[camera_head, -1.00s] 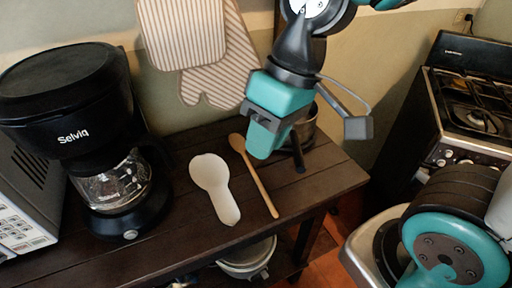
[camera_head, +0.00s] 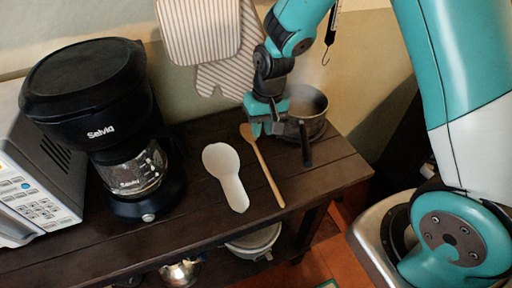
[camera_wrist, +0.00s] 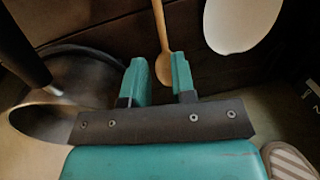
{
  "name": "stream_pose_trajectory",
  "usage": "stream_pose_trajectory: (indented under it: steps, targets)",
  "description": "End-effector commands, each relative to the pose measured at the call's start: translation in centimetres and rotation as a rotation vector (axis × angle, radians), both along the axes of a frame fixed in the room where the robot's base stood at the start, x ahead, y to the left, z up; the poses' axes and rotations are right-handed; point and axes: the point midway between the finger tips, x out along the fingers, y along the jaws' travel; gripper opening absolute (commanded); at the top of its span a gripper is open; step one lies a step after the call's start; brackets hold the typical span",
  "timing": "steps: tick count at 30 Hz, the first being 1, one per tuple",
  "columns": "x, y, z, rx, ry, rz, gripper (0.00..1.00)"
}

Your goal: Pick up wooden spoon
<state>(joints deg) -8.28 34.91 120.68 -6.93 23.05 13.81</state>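The wooden spoon (camera_head: 267,175) lies on the dark wooden table, its bowl toward the wall and its handle toward the front edge. My gripper (camera_head: 262,129) points down at the bowl end of the spoon. In the wrist view my gripper (camera_wrist: 158,72) is open, with its two teal fingers apart. The spoon's bowl (camera_wrist: 165,68) shows between the fingers, closer to one of them. I cannot tell whether the fingers touch it or how far above the table they are.
A white spoon rest (camera_head: 226,172) lies just left of the spoon. A metal saucepan (camera_head: 310,124) with a dark handle stands close on the right. The coffee maker (camera_head: 105,125) and microwave (camera_head: 30,185) stand on the left. Striped oven mitts (camera_head: 205,35) hang on the wall behind.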

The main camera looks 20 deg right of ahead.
Motion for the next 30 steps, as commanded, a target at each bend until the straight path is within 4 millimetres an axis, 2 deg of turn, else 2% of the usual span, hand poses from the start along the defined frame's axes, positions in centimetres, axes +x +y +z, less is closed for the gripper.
stream_pose_trajectory:
  steps: [3,10,18,27,30]
  targets:
    - [0.0,0.2,-1.5,0.0,0.002,0.0,0.24]
    - [0.0,0.4,-3.1,-0.001,0.004,0.001,0.24]
    - [0.2,1.0,-6.7,-0.001,0.002,0.001,0.24]
    - [0.2,1.0,-7.2,0.0,-0.001,0.001,0.24]
    - [0.2,1.0,-7.2,0.0,-0.001,0.001,0.01]
